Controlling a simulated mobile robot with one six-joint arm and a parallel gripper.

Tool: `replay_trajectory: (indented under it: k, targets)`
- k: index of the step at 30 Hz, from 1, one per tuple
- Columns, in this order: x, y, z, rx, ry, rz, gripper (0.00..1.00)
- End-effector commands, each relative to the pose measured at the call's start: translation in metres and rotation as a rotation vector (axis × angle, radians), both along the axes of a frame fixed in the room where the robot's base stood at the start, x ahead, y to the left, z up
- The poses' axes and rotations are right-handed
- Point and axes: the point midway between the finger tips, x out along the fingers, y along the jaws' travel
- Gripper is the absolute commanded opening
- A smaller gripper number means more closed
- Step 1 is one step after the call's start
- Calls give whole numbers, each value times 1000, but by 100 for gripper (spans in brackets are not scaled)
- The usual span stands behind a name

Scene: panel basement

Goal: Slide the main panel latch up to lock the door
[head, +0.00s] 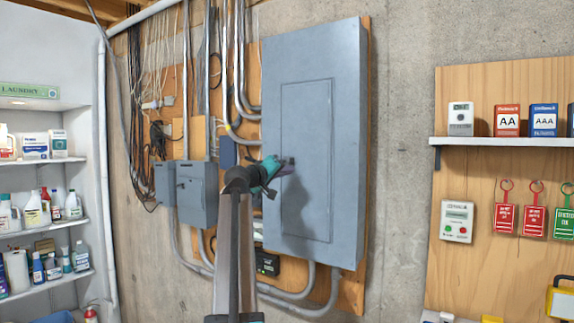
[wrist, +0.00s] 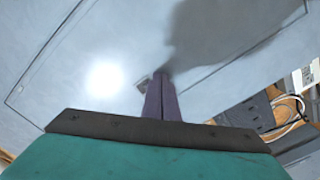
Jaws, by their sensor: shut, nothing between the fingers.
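The main panel (head: 316,60) is a tall grey box on a plywood board, and its door (head: 310,120) lies flat in the front with its outline visible. The latch (head: 290,162) is a small dark piece at the door's left edge. It also shows in the wrist view (wrist: 143,83), just beyond the fingertips and partly hidden by them. My gripper (head: 284,168) is shut and empty, with its purple fingers together at the latch. In the wrist view the fingertips (wrist: 160,76) are right beside the latch; I cannot tell whether they touch it.
Two smaller grey boxes (head: 197,195) and conduits are left of the panel. A laundry shelf (head: 45,160) with bottles stands at far left. A wooden board (head: 480,85) with a shelf, boxes and hanging tags is at right. Bare concrete wall (head: 400,150) lies between it and the panel.

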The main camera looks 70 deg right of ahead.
Motion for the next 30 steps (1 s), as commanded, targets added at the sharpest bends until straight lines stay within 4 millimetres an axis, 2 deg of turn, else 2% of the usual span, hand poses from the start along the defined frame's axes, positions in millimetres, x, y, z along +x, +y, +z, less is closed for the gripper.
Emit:
replay_trajectory:
  k: [30]
  targets:
    - [0,0,8,-1,0,1,0]
